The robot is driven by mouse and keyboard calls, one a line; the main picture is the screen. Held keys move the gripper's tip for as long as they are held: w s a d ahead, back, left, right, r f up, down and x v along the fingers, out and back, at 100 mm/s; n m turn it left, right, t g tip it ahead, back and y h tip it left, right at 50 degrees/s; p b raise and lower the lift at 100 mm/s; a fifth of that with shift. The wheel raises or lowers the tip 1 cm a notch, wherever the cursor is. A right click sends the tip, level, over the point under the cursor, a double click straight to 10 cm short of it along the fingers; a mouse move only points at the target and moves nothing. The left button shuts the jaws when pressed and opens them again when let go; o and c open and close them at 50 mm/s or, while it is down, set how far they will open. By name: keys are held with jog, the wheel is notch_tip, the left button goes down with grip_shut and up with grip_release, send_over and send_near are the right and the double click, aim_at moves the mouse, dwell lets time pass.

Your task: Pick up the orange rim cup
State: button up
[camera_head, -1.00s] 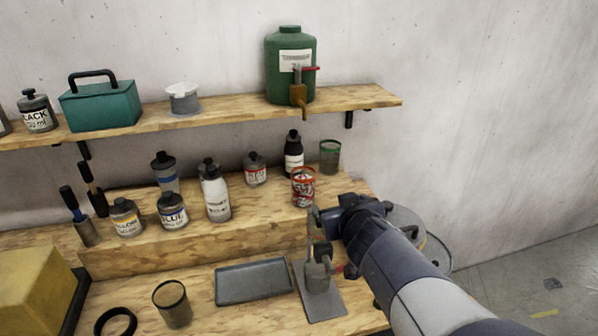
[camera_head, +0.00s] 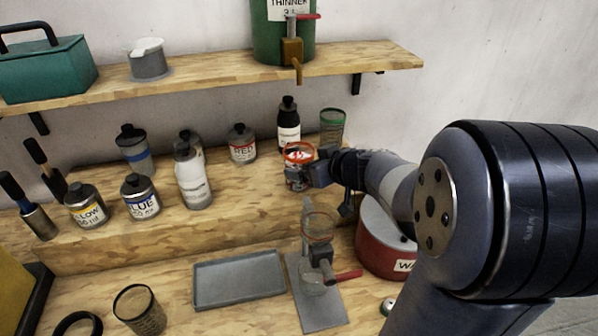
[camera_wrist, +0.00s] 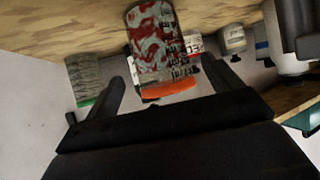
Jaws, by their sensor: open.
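The orange rim cup (camera_head: 298,155) stands upright on the raised wooden step, its body splotched red and white. In the wrist view it appears upside down, with its splotched body (camera_wrist: 152,42) above the orange rim. My gripper (camera_head: 306,174) is at the cup's right side in the head view, covering part of it. In the wrist view my gripper (camera_wrist: 165,78) is open, with one dark finger on each side of the cup's rim end. I cannot tell whether either finger touches it.
A green-rimmed cup (camera_head: 332,126) and a black-and-white bottle (camera_head: 289,128) stand close behind. A red-labelled jar (camera_head: 242,144) is to the left. Below are a stand holding a clear cup (camera_head: 318,228), a grey tray (camera_head: 240,281) and a red tin (camera_head: 383,245). The shelf (camera_head: 210,78) overhangs behind.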

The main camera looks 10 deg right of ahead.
jog(key=b+x, duration=0.1)
jog(key=x, duration=0.3)
jog(key=shift+a+f+b, duration=0.1)
jog(key=shift+f+b, duration=0.2)
jog(key=shift+f, duration=0.05)
jog(key=shift+w+a+f, duration=0.15)
jog(key=shift+w+a, duration=0.05)
jog(key=shift+w, duration=0.3)
jog(key=shift+c, duration=0.5)
jog(key=c, duration=1.2)
jog(key=shift+r, duration=0.2)
jog(key=shift+c, duration=0.5)
